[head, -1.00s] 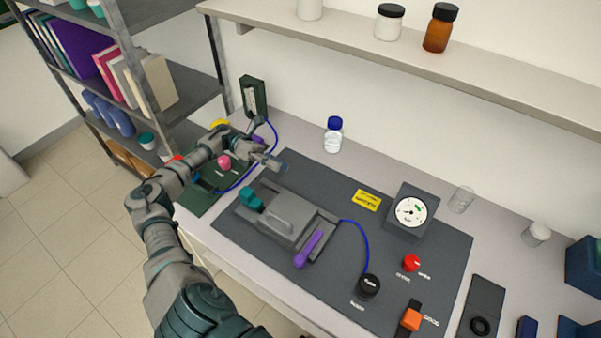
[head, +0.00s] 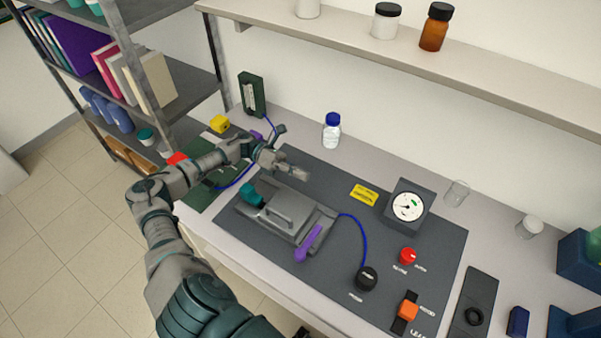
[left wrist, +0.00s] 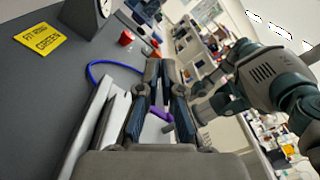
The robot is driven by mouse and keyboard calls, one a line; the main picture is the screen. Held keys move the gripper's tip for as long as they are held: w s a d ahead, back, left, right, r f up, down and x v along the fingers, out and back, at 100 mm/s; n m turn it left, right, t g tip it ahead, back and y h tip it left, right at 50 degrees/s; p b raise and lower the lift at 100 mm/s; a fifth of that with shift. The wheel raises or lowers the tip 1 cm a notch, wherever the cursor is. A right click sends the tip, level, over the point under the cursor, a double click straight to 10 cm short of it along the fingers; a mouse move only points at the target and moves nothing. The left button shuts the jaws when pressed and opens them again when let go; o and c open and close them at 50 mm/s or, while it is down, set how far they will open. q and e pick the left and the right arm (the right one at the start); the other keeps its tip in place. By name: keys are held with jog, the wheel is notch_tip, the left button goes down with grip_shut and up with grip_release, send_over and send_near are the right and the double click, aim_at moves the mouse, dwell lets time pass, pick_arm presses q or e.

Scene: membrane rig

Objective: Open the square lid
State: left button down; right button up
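The square lid (head: 270,222) is a flat grey plate with a raised bar handle (head: 286,213). It lies flat on a grey base on the dark mat, with a teal clamp (head: 252,196) at its left and a purple lever (head: 308,244) at its front right. My left gripper (head: 287,152) is open and empty, above and behind the lid, apart from the handle. In the left wrist view the fingers (left wrist: 161,100) stand apart, with the purple lever (left wrist: 160,114) showing beyond them. My right gripper is not in view.
A dial gauge (head: 408,206), a red button (head: 408,256), a black knob (head: 366,278) and a blue tube (head: 362,236) lie right of the lid. A blue-capped bottle (head: 332,131) stands behind. A shelf (head: 420,68) runs above the bench.

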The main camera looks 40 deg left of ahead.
pick_arm(q)
jog(key=c, duration=1.9)
grip_release()
jog(key=shift+d, duration=0.1)
jog(key=o, duration=0.7)
jog(key=shift+r, duration=0.1)
jog(key=a, duration=0.8)
jog(key=s+a, duration=0.1)
jog(key=a, duration=0.3)
jog(key=shift+s, duration=0.1)
